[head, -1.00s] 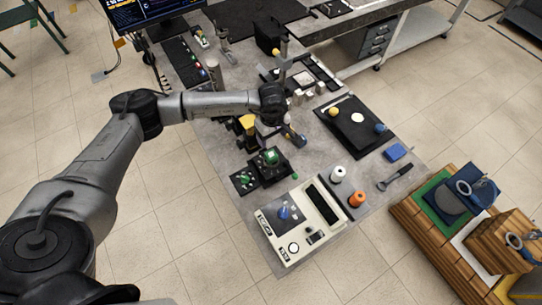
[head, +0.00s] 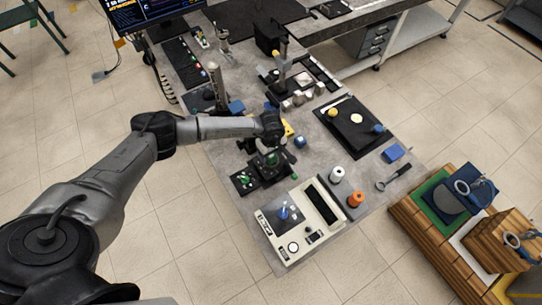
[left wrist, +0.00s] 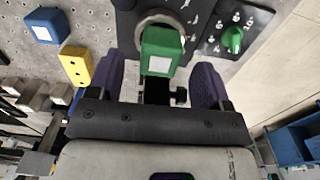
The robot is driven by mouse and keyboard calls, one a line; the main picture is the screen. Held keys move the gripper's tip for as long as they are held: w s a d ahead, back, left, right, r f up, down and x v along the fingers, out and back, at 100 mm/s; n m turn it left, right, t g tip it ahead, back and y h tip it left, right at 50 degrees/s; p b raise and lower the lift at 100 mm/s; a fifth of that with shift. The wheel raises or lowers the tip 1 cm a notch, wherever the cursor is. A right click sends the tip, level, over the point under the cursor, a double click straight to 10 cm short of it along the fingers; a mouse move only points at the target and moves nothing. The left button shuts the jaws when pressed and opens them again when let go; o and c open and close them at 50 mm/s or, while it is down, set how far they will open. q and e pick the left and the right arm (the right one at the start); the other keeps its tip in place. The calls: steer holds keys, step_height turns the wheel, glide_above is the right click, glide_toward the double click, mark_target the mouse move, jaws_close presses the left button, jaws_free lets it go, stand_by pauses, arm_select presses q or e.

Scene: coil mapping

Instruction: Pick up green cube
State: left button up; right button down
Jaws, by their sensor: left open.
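The green cube (left wrist: 162,50) sits on a round metal seat in a black fixture. It also shows in the head view (head: 271,158), partly under my left gripper (head: 270,147). In the left wrist view the two purple fingers of my left gripper (left wrist: 158,72) stand apart, one on each side of the cube's near end. Clear gaps show between the fingers and the cube, and the gripper is open and empty. I cannot tell how far the fingertips are above the cube. My right gripper is not in view.
A yellow block (left wrist: 75,66) and a blue cube (left wrist: 42,26) lie left of the fixture in the wrist view. A green knob (left wrist: 232,38) on a black dial plate is close on the right. A beige instrument box (head: 297,222) stands at the table's near end.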

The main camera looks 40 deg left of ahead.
arm_select(q)
steer(key=shift+f, duration=1.35)
steer(key=shift+c, duration=0.3)
steer(key=c, duration=0.9)
steer(key=shift+c, duration=0.3)
steer(key=shift+r, duration=0.15)
